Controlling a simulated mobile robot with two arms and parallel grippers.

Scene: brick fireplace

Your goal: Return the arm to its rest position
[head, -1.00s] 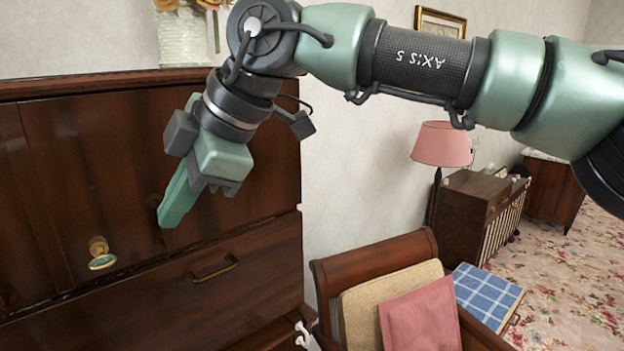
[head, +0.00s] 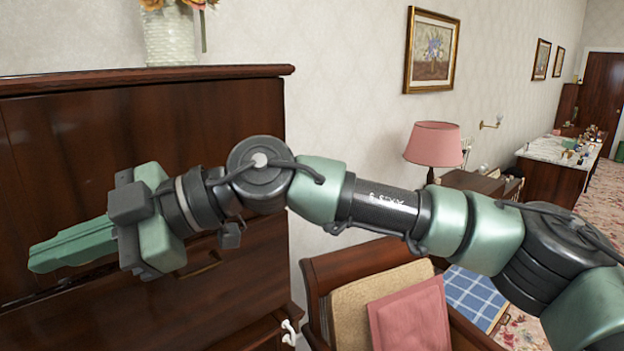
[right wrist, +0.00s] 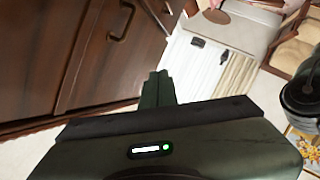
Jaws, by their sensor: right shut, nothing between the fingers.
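My right arm comes in from the right in the head view and stretches left across the front of the dark wooden cabinet (head: 130,110). My right gripper (head: 32,258) is at the left end of it, with its green fingers together and empty, pointing left. In the right wrist view the closed fingers (right wrist: 157,88) stick out past the dark gripper body, and the cabinet's drawer fronts (right wrist: 75,45) lie to the left. My left gripper is not in view.
A wooden chair with a beige cushion (head: 352,300) and a pink cushion (head: 410,310) stands below the arm. Behind are a pink lamp (head: 434,144) and a marble-topped dresser (head: 560,150). A vase (head: 170,37) stands on the cabinet. Floor shows at far right.

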